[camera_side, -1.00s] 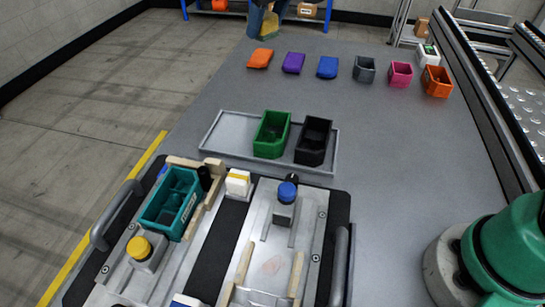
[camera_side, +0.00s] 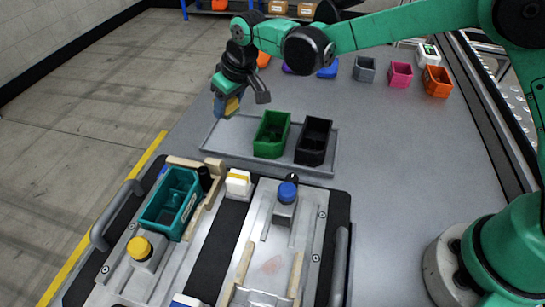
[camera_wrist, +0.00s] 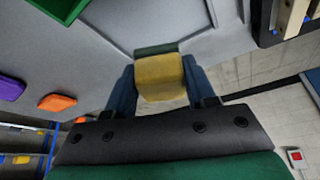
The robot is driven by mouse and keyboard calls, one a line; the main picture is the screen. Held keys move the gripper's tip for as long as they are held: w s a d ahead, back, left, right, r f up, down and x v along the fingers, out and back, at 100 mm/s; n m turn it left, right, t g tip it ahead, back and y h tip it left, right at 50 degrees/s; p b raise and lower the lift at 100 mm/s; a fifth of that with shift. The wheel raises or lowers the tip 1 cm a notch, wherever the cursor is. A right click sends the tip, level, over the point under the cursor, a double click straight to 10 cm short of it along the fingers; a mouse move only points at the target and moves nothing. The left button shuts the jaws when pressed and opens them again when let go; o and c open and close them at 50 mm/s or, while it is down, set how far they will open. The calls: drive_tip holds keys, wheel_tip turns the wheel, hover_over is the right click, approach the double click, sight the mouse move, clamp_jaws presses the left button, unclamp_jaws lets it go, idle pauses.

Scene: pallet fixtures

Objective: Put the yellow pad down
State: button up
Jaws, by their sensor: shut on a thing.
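My gripper (camera_side: 227,104) is shut on the yellow pad (camera_side: 233,105) and holds it in the air, over or just behind the left end of the grey tray (camera_side: 222,143). In the wrist view the yellow pad (camera_wrist: 160,80) sits between the two blue fingers, with a dark green strip at its far end. The fingers of my gripper (camera_wrist: 160,88) hide its sides. The tray's left part is bare. A green bin (camera_side: 271,135) and a black bin (camera_side: 313,142) stand in its middle and right.
In front of the tray is a pallet fixture with a teal bin (camera_side: 170,203), a yellow knob (camera_side: 139,248), a blue knob (camera_side: 287,191) and a white block (camera_side: 238,182). Grey, pink and orange bins (camera_side: 437,82) stand at the back right. The table's right middle is clear.

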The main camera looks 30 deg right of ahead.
sight(234, 135)
drive_tip(key=shift+f, duration=2.75)
drive_tip(key=o, duration=1.1)
drive_tip(key=shift+f, duration=0.15)
drive_tip(key=v, duration=1.2)
drive_tip(key=s+d+m+t, duration=0.1)
drive_tip(key=s+d, duration=0.4)
drive_tip(key=s+d+r+m+t+h, duration=0.1)
drive_tip(key=s+d+m, duration=0.1)
drive_tip(key=s+d, duration=0.3)
drive_tip(key=s+d+r+m+t, duration=0.1)
drive_tip(key=s+d, duration=0.4)
drive_tip(key=shift+s+d+h, duration=0.1)
drive_tip(key=shift+h, duration=0.2)
